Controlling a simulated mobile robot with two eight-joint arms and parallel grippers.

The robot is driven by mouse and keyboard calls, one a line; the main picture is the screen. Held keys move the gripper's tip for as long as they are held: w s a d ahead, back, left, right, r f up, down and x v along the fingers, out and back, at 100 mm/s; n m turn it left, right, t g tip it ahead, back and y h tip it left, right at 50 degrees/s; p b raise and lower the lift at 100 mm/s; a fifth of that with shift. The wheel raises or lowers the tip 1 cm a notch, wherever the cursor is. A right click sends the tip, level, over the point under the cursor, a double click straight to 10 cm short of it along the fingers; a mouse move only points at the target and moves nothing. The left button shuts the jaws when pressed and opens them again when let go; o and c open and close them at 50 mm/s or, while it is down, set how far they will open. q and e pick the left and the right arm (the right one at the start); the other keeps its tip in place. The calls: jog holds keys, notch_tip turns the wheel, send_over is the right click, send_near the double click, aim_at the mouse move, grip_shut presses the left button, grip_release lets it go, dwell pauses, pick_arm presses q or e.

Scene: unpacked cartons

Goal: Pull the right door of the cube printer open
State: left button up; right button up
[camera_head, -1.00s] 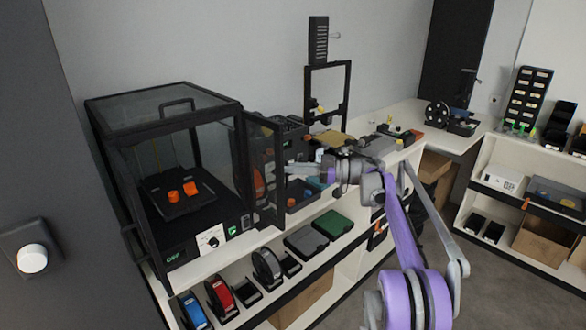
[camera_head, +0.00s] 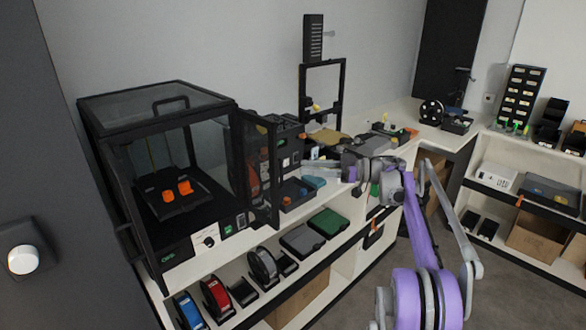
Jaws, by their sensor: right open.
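The cube printer (camera_head: 160,106) is a black-framed box with clear panels at the left of the counter. Its right door (camera_head: 257,165) stands swung outward from the right front edge, and I look through its clear panel. Two orange pieces (camera_head: 184,188) sit on the dark bed inside. My right gripper (camera_head: 307,174) is open and empty, to the right of the door's free edge. A small gap shows between its fingertips and the door. My left gripper is not in view.
Black bins (camera_head: 290,193) and a second, open-frame machine (camera_head: 324,92) stand behind my right gripper. Spools (camera_head: 262,265) and flat boxes (camera_head: 325,223) fill the shelf below. A grey wall with a white knob (camera_head: 23,260) is at the left.

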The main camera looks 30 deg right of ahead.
jog(key=shift+v, duration=1.8)
